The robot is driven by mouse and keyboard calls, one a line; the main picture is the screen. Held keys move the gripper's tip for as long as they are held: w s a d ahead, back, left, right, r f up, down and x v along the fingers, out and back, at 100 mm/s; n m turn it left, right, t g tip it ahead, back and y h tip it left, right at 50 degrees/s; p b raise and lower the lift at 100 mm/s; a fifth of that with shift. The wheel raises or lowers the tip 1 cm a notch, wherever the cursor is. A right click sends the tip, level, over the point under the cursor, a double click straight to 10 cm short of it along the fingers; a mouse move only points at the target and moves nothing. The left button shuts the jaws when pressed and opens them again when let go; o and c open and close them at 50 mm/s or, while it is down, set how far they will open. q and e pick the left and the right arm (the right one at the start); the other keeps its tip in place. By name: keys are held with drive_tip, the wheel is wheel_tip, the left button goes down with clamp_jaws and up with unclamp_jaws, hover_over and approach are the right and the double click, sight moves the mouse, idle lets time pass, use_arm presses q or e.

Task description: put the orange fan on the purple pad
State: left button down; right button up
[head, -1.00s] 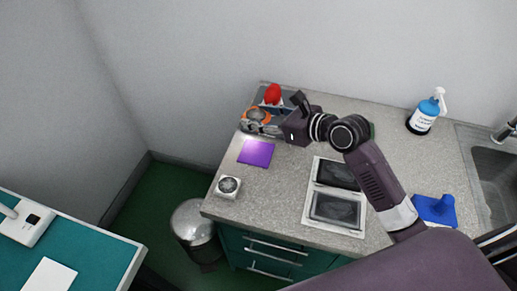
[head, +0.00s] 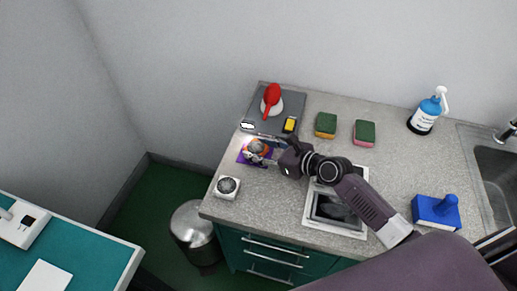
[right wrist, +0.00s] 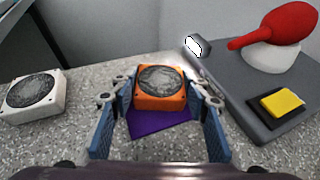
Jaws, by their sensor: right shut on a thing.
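The orange fan (right wrist: 160,88) is a square orange frame with a grey round grille. My right gripper (right wrist: 160,92) is shut on it, one blue-grey finger on each side. In the head view the right gripper (head: 266,154) holds the orange fan (head: 259,146) over the purple pad (head: 243,157), which is mostly covered. In the right wrist view the purple pad (right wrist: 160,130) shows below and in front of the fan. I cannot tell whether the fan touches the pad. My left gripper is not in view.
A white fan (head: 227,187) stands in front of the pad near the counter's left edge. A grey tray (head: 262,119) behind holds a red-and-white object (head: 271,99) and a yellow-black block (head: 290,125). Two sponges (head: 325,125) lie right of the tray. A white-framed dark panel (head: 337,230) lies to the right.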

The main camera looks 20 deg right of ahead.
drive_tip(key=o, duration=1.2)
drive_tip(key=shift+o, duration=0.2)
drive_tip(key=v, duration=1.2)
drive_tip(key=shift+b, duration=0.4)
